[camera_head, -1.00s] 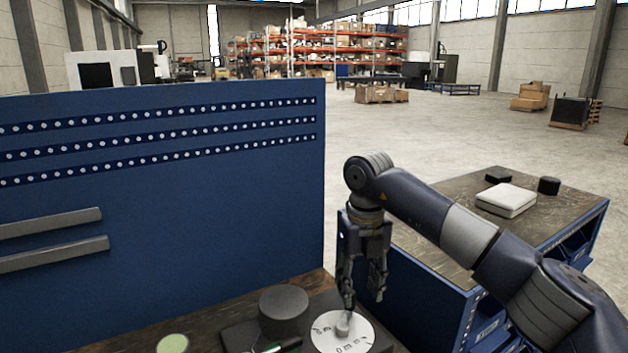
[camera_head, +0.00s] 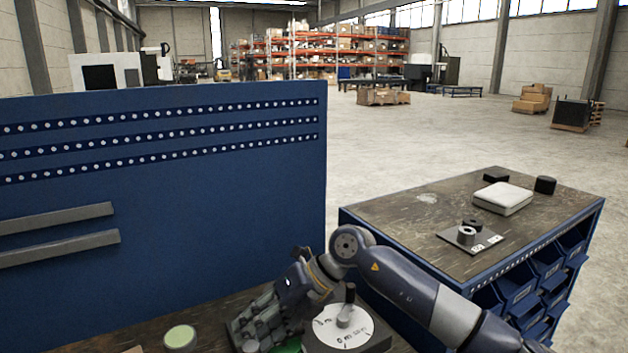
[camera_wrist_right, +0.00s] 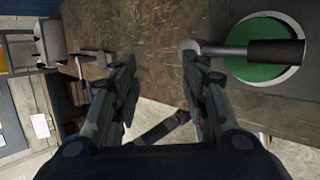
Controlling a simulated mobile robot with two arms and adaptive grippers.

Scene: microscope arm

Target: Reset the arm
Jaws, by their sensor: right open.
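My right gripper (camera_head: 255,325) is tilted low over the near bench, fingers pointing left. It is open in the right wrist view (camera_wrist_right: 147,60), with only bench top between the fingers. Beside its right fingertip there, a lever (camera_wrist_right: 250,50) with a grey end and black handle lies across a green disc (camera_wrist_right: 265,72). A bit of green (camera_head: 288,346) shows under the gripper in the head view; the rest is hidden. Right of the gripper is a white marked dial (camera_head: 330,338) with a grey hub and an upright black knob (camera_head: 350,292). I cannot tell which part is the arm.
A green-topped round piece (camera_head: 180,338) lies left on the bench. A blue perforated panel (camera_head: 160,230) rises behind. A second bench (camera_head: 400,210) at right carries a white box (camera_head: 503,197), black pieces and a small plate with a cylinder (camera_head: 467,236).

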